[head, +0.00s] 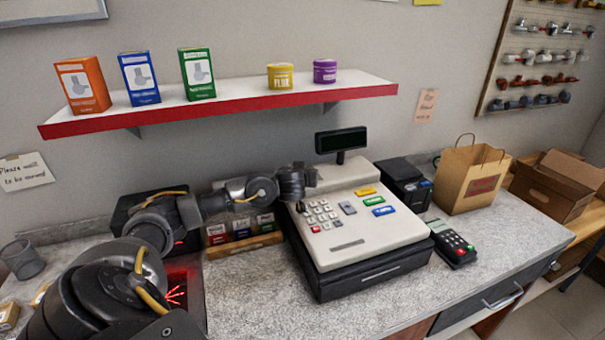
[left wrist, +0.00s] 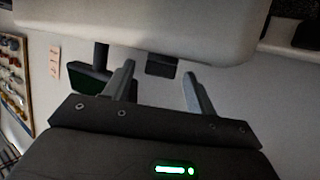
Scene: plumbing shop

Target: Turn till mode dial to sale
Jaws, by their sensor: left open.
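The till (head: 345,240) is a beige cash register with a dark drawer base, standing on the counter. My left arm reaches in from the left, and its gripper (head: 301,200) is at the till's upper left side. In the left wrist view the till (left wrist: 150,25) appears upside down across the top. There my left gripper (left wrist: 159,70) is open, its two fingers apart. A small dark block (left wrist: 162,66), possibly the mode dial, shows at the till's edge between the fingertips. Contact cannot be told. The dial's setting is not readable, and my gripper covers that spot in the head view.
The till's pole display (head: 341,141) stands behind it. A card terminal (head: 452,243), a black printer (head: 404,183) and a paper bag (head: 472,177) are at the right. A rack of small boxes (head: 243,245) sits left of the till. A red-edged shelf (head: 225,104) hangs above.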

